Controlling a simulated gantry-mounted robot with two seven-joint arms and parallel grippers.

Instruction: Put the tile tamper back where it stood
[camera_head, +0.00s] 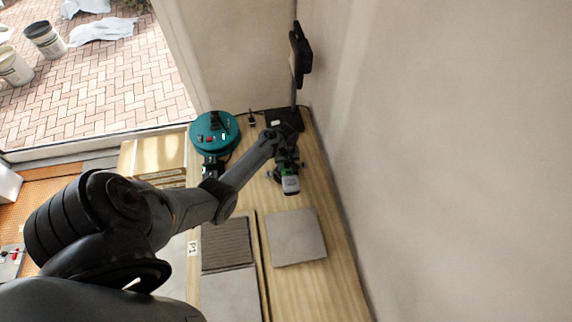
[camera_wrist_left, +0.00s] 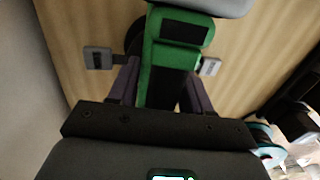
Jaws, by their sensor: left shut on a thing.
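The tile tamper, a green and black hand tool with a pale grey end, is in my left gripper (camera_head: 286,165). In the head view the tamper (camera_head: 290,184) is over the right part of the wooden bench, and its grey end points toward the bottom of the picture. In the left wrist view the tamper's green body (camera_wrist_left: 157,75) lies between the two dark fingers of my left gripper (camera_wrist_left: 160,85), which is shut on it. The fingers hide part of it. I cannot tell whether its underside touches the bench. My right gripper is not in view.
A teal round device (camera_head: 214,131) stands at the bench's back left. A black stand base (camera_head: 285,119) with a tall post is at the back right. A grey tile (camera_head: 296,238) and a ridged grey patch (camera_head: 227,245) lie nearer. The wall (camera_head: 440,150) closes the right side.

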